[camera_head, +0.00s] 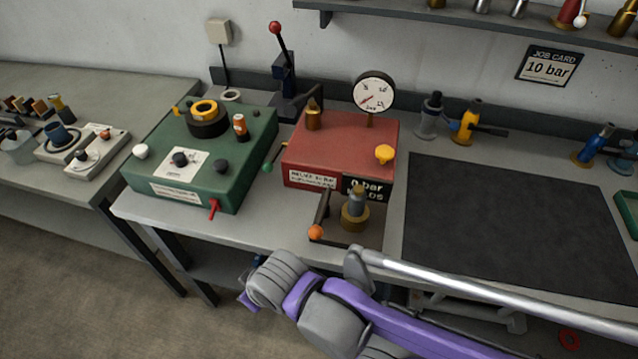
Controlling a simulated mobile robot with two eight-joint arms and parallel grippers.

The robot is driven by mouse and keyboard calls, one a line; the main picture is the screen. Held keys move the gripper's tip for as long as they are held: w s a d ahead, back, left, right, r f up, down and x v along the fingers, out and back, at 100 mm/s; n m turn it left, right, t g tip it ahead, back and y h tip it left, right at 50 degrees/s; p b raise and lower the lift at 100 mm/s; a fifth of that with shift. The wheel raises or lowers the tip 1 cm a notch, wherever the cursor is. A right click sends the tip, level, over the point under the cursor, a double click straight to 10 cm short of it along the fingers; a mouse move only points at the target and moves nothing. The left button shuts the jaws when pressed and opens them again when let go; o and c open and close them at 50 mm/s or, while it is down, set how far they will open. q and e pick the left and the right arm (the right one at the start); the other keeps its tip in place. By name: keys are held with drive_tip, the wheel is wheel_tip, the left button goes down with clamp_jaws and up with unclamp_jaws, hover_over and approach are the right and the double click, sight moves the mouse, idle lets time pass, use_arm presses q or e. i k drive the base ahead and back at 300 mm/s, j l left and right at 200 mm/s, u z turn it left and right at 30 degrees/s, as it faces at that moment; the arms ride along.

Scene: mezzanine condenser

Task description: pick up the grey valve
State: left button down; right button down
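A grey valve (428,116) with a dark top stands upright on the workbench, at the back, right of the pressure gauge. A yellow valve (467,121) with a dark side handle stands close to its right. A second greyish fitting with a brass base (355,209) sits on the dark fixture at the front of the red box. My arm, purple and grey, crosses the lower right of the head view, well in front of the grey valve. I see no gripper fingers on it. My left gripper is not in view.
A red box (340,140) with a gauge (373,92) stands left of the grey valve. A green box (205,150) is farther left. A dark mat (520,215) lies clear at the right. Blue valves (594,143) stand beyond it. A shelf (480,22) overhangs the back.

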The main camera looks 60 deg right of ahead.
sight(355, 210)
drive_tip(key=z, duration=2.3)
drive_tip(key=l+u, duration=0.35)
drive_tip(key=l, duration=0.2)
drive_tip(key=k+l+u, duration=0.1)
drive_tip(key=l+u, duration=0.2)
drive_tip(key=l, duration=0.25)
drive_tip(key=k+l+u, duration=0.1)
drive_tip(key=l+u, duration=0.25)
drive_tip(key=l, duration=0.15)
